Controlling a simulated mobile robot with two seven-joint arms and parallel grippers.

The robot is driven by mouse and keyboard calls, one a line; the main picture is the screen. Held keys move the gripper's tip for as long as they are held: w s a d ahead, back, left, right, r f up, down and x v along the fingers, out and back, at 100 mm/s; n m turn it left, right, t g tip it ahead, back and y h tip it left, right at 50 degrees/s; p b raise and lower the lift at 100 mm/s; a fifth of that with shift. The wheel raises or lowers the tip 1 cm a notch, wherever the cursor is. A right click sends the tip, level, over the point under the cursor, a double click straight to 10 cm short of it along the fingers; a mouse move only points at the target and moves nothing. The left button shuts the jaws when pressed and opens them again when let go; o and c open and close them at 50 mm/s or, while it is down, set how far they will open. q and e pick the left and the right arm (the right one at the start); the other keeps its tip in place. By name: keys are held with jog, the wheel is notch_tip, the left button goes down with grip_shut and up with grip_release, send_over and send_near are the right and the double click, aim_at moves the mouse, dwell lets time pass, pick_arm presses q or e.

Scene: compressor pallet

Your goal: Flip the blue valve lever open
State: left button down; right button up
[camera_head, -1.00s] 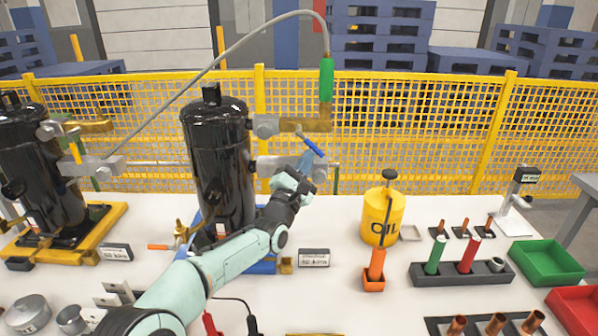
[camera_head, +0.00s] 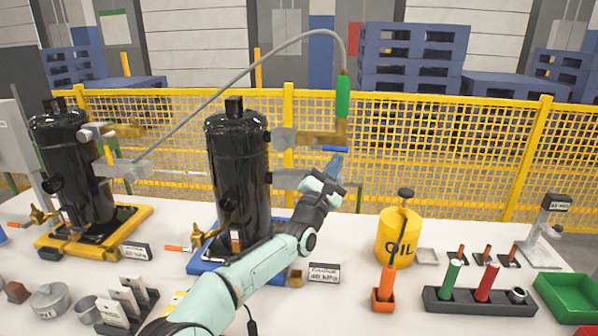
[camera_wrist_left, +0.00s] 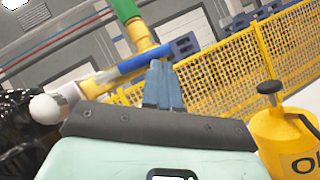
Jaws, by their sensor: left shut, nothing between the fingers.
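The blue valve lever (camera_head: 335,149) sits below the brass valve body (camera_head: 322,138) beside the second black compressor (camera_head: 239,170). It looks roughly level in the head view. In the left wrist view the blue lever (camera_wrist_left: 134,65) runs slantwise just past my fingertips, along the yellow pipe fitting. My left gripper (camera_head: 336,160) is shut and empty, fingers pointing up, with its tips at the lever's lower side. The closed blue-grey fingers also show in the left wrist view (camera_wrist_left: 162,72); whether they touch the lever I cannot tell. My right gripper is out of view.
A grey hose with a green sleeve (camera_head: 343,97) rises from the brass fitting. A yellow oil can (camera_head: 398,238) stands right of my arm. A yellow mesh fence (camera_head: 440,150) runs behind the white table. Another compressor (camera_head: 75,165) stands at left.

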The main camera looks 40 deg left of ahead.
pick_arm(q)
jog(key=shift+r, duration=0.2)
dwell(0.5)
jog(key=v, duration=1.3)
jog(key=shift+s+d+f, duration=0.15)
jog(key=shift+f, duration=0.05)
dwell(0.3)
